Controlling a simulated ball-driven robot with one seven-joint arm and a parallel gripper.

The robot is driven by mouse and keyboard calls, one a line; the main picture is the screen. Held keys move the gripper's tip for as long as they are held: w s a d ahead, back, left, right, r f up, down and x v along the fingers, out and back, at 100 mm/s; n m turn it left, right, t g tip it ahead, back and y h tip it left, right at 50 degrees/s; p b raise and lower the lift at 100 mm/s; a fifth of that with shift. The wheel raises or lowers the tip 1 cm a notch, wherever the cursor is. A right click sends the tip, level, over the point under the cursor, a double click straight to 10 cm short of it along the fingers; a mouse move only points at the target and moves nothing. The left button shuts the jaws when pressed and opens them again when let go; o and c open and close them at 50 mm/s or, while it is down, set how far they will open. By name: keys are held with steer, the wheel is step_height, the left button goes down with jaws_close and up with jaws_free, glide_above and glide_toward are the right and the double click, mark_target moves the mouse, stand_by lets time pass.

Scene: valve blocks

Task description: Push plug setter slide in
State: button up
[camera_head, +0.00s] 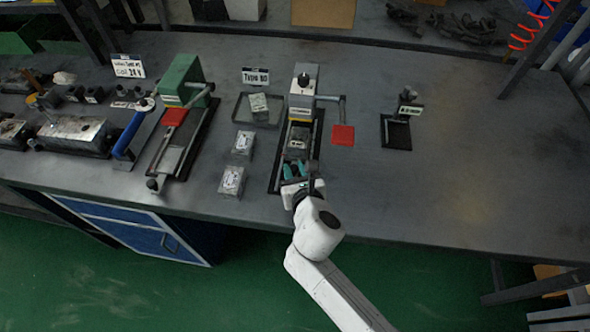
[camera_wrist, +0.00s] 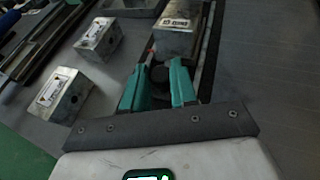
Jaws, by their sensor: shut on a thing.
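A grey press-like fixture (camera_head: 302,88), which I take as the plug setter, stands mid-bench with a black rail base running toward the front edge. A metal valve block (camera_head: 298,138) sits on its slide, under or just in front of the head. My gripper (camera_head: 294,170) is at the near end of the rail. In the wrist view, its teal fingers (camera_wrist: 158,82) are closed around a dark round knob (camera_wrist: 158,76), the slide's handle. The rest of the slide under the fingers is hidden.
Two loose metal blocks (camera_head: 232,180) (camera_head: 243,143) lie left of the rail. A tray (camera_head: 240,108) with a block is behind them. A green-headed fixture (camera_head: 182,80) stands further left. A red pad (camera_head: 343,135) and small black stand (camera_head: 397,132) are right; the far right bench is clear.

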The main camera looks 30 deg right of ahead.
mark_target(296, 152)
jaws_close()
steer(key=shift+w+d+p, duration=0.45)
steer(key=shift+w+d, duration=0.25)
steer(key=shift+w, duration=0.25)
steer(key=shift+w+d+p, duration=0.4)
steer(key=shift+w+d, duration=0.25)
steer(key=shift+w, duration=0.3)
steer(key=o, duration=0.6)
jaws_free()
steer(key=shift+w+d, duration=0.1)
